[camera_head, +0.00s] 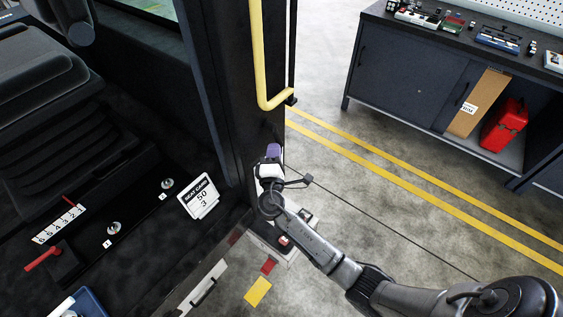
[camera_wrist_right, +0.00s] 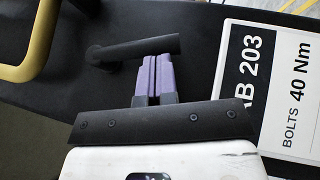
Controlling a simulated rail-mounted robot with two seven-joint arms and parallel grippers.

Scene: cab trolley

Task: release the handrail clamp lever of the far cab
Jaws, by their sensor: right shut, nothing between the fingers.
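The yellow handrail (camera_head: 257,60) runs down the dark cab post in the head view, and its bend shows at the left of the wrist view (camera_wrist_right: 35,45). A black L-shaped lever (camera_wrist_right: 125,50) stands out from the dark surface beside it in the wrist view, its bar pointing right. My right gripper (camera_head: 273,151) is at the post below the handrail's lower end. Its purple fingers (camera_wrist_right: 156,68) are shut with nothing between them. Their tips are at the lever's bar; I cannot tell whether they touch it. My left gripper is not in view.
A white card (camera_wrist_right: 285,95) reading "AB 203, BOLTS 40 Nm" is right of the fingers. The cab floor at left holds a seat card (camera_head: 198,196) and a red lever (camera_head: 43,256). A workbench (camera_head: 410,80) stands at upper right. Concrete floor between is mostly clear.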

